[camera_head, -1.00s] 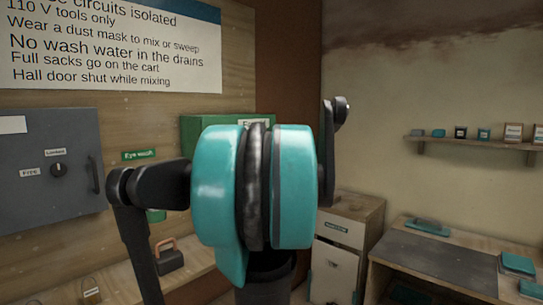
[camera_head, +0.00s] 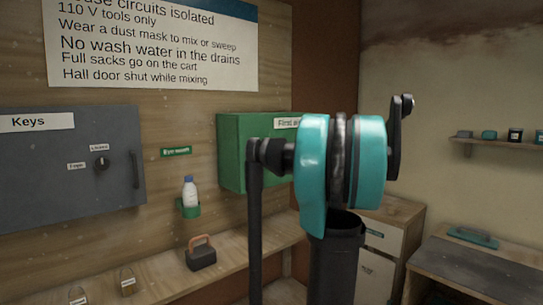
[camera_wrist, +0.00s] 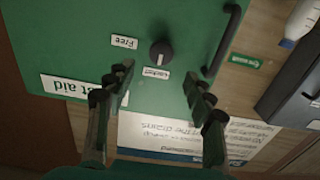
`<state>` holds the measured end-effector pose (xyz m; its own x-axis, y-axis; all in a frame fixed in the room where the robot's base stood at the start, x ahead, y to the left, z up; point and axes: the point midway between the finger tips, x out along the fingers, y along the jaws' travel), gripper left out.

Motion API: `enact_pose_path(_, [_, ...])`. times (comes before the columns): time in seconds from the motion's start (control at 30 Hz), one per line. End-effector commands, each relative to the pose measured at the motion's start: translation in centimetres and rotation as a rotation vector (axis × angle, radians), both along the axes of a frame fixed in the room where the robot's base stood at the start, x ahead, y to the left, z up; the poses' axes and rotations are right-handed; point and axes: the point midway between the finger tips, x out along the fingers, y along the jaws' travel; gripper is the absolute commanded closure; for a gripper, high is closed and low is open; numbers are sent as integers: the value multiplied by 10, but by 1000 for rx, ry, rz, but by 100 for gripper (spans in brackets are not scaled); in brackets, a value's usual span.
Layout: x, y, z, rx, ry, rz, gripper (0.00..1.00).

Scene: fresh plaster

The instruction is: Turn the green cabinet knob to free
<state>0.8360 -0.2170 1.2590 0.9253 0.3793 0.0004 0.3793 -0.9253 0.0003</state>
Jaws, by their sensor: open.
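The green first aid cabinet (camera_head: 232,150) hangs on the wood wall in the head view, partly behind my arm. Its front fills much of the wrist view (camera_wrist: 80,45), which looks upside down. There its dark round knob (camera_wrist: 160,54) sits between a "Free" label (camera_wrist: 124,42) and a "Locked" label (camera_wrist: 155,73). The knob's mark seems to point to "Locked". My gripper (camera_wrist: 160,82) is open and empty, with its fingers spread either side of the knob's line and apart from it. The head view shows neither knob nor gripper fingers.
A grey keys cabinet (camera_head: 60,165) with its own knob (camera_head: 101,163) hangs to the left. A bottle (camera_head: 190,192) in a green holder and a dark handled box (camera_head: 201,255) are below. The green cabinet's dark handle (camera_wrist: 222,40) is close to its knob.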

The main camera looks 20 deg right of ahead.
Motion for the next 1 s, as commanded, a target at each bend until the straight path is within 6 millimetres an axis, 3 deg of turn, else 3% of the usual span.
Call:
enact_pose_path(0.2, [41, 17, 0, 0, 0, 4, 47])
enact_pose_path(0.4, [66, 28, 0, 0, 0, 1, 47])
enact_pose_path(0.6, [77, 32, 0, 0, 0, 1, 47])
enact_pose_path(0.87, [78, 32, 0, 0, 0, 0, 47])
enact_pose_path(1.0, [78, 32, 0, 0, 0, 0, 62])
